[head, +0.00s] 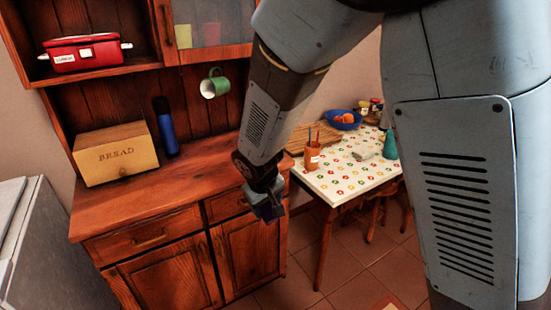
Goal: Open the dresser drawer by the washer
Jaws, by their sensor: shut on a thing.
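The wooden dresser (190,185) fills the left half of the head view. Its left drawer (115,246), with a dark handle (148,238), is on the side by the washer and looks closed. Its right drawer (222,208) is partly covered by my arm. My gripper (270,210) points down in front of the right part of this drawer, away from the left drawer's handle. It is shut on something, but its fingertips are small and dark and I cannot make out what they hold. The grey-white washer (45,250) stands at the left edge.
A bread box (115,153) and a blue bottle (166,128) stand on the dresser top. A green mug (215,84) hangs above. A table with a patterned cloth (345,178) stands right of the dresser. Tiled floor (345,265) shows in front.

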